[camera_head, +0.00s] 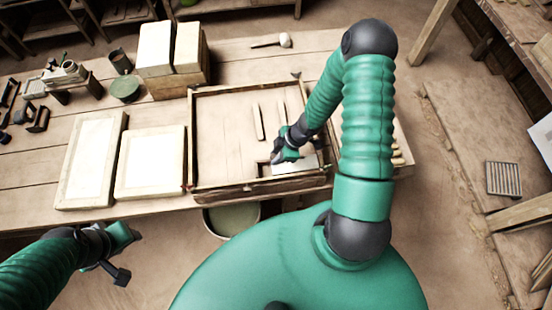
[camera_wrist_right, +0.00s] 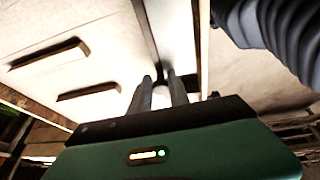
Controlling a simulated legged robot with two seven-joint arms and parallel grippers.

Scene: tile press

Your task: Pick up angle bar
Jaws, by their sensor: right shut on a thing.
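The angle bar is a pale metal piece with a dark inner edge. In the head view the angle bar (camera_head: 300,167) lies at the front right inside a wooden tray (camera_head: 220,187). In the right wrist view the angle bar (camera_wrist_right: 174,30) runs from the top edge down to the fingertips. My right gripper (camera_head: 279,159) reaches into the tray from above and is shut on the angle bar; its fingers (camera_wrist_right: 165,80) meet at the bar's near end. My left gripper (camera_head: 125,252) hangs in front of the table at the lower left, away from the tray; its finger opening is unclear.
Two thin wooden strips (camera_head: 258,121) lie in the tray. Two framed pale panels (camera_head: 150,162) lie left of it, and pale blocks (camera_head: 155,48) stand behind. Tools and a green pot (camera_head: 125,88) occupy the left of the table (camera_head: 235,55). A bucket (camera_head: 232,217) sits below the front edge.

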